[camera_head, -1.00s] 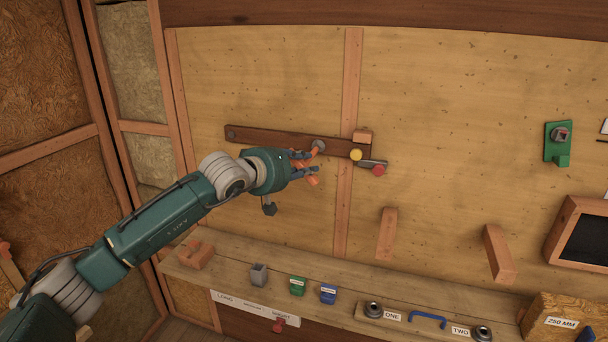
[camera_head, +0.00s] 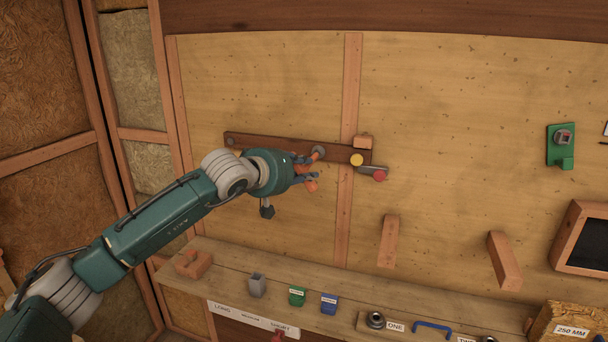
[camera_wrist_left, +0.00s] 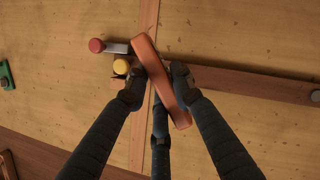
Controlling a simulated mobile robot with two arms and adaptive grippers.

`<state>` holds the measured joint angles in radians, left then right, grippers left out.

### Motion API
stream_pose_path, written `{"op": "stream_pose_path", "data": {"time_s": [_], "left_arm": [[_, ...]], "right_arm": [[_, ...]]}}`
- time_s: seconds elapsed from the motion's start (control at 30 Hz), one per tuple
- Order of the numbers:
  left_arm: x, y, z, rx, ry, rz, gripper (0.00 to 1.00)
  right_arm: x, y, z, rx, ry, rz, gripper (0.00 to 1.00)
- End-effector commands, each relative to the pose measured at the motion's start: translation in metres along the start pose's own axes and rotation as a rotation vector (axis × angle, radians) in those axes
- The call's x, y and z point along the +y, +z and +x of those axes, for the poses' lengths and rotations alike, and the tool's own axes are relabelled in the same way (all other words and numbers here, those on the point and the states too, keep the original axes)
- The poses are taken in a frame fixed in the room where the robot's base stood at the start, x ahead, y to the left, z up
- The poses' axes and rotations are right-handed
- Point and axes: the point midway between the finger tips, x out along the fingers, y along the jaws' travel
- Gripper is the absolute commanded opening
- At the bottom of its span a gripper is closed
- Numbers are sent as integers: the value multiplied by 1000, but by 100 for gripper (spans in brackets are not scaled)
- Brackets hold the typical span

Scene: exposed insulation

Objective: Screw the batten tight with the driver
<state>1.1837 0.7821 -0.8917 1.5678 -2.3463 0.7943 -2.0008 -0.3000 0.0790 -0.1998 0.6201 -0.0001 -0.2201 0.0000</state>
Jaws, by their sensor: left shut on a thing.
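The dark brown batten (camera_head: 270,144) lies almost level on the wall panel, across the upright stud. It also shows in the left wrist view (camera_wrist_left: 255,85). My left gripper (camera_head: 306,172) is in front of the batten's middle. Its fingers are shut on the orange handle of the driver (camera_head: 311,186), a slanted bar in the left wrist view (camera_wrist_left: 158,75). A grey round fitting (camera_head: 319,151) shows on the batten just beyond the fingers. The driver's tip is hidden, so I cannot tell whether it meets a screw. My right gripper is not in view.
A yellow knob (camera_head: 357,160) and a red knob (camera_head: 380,175) on a grey lever sit at the batten's right end. A small wooden block (camera_head: 363,141) is above it. Wooden pegs (camera_head: 388,240) stick out lower right. A shelf (camera_head: 225,262) with small blocks runs below.

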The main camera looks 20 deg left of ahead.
Motion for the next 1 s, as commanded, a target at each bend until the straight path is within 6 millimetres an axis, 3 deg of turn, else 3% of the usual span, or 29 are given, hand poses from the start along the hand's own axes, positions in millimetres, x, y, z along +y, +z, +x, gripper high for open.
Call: {"op": "stream_pose_path", "data": {"time_s": [0.5,1.0], "left_arm": [[-1,13,-24,-3,1,-2,0],[0,12,-30,0,2,-2,0]], "right_arm": [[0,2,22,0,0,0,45],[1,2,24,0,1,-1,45]]}}
